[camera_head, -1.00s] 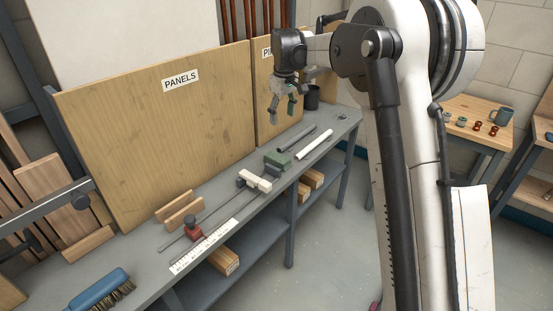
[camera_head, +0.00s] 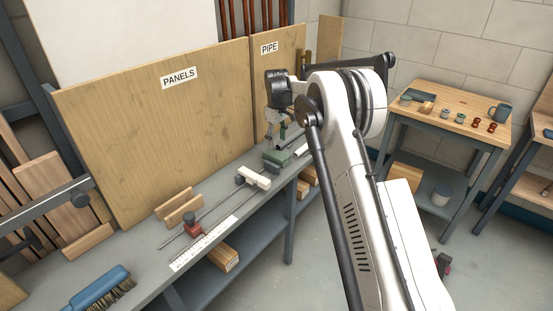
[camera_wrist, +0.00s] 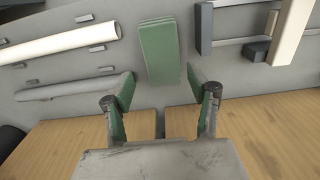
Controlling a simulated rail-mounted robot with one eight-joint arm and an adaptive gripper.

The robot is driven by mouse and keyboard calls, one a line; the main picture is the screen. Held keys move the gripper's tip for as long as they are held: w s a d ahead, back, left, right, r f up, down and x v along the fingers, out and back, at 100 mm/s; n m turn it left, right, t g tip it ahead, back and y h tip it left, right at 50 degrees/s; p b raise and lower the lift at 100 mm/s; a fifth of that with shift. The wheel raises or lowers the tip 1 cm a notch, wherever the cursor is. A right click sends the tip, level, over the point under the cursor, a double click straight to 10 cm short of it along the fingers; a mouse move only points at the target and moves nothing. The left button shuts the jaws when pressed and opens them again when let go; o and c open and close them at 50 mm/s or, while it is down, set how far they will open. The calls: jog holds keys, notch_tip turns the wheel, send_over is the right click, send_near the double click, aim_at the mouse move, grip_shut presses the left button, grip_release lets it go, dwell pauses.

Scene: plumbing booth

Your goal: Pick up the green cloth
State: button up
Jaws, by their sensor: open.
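The green cloth (camera_wrist: 159,52) is a folded, layered block lying on the grey bench. In the wrist view it is at the top middle, just beyond the gap between my fingertips. In the head view the green cloth (camera_head: 277,159) lies just below my gripper (camera_head: 277,139), partly hidden by the fingers. My gripper (camera_wrist: 159,88) is open, with nothing between its green-padded fingers. It points down at the cloth; whether a finger touches it I cannot tell.
A white pipe (camera_wrist: 60,42) and a grey pipe (camera_wrist: 75,88) lie to one side of the cloth. A clamp with pale jaws (camera_head: 254,178) lies on the other side. The upright PANELS board (camera_head: 150,130) and PIPE board (camera_head: 275,65) stand behind.

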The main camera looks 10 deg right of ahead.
aim_at(276, 154)
jog(key=shift+s+a+f, duration=0.1)
jog(key=shift+f, duration=1.85)
jog(key=shift+s+f, duration=0.1)
jog(key=shift+f, duration=1.8)
jog(key=c, duration=1)
jog(key=shift+r, duration=0.1)
jog(key=shift+c, duration=0.2)
jog(key=shift+r, duration=0.1)
jog(key=shift+r, duration=0.6)
notch_tip(276, 154, up, 2)
jog(key=shift+r, duration=0.2)
jog(key=s+a+r, duration=0.6)
jog(key=a+r, duration=0.1)
jog(key=a, duration=0.3)
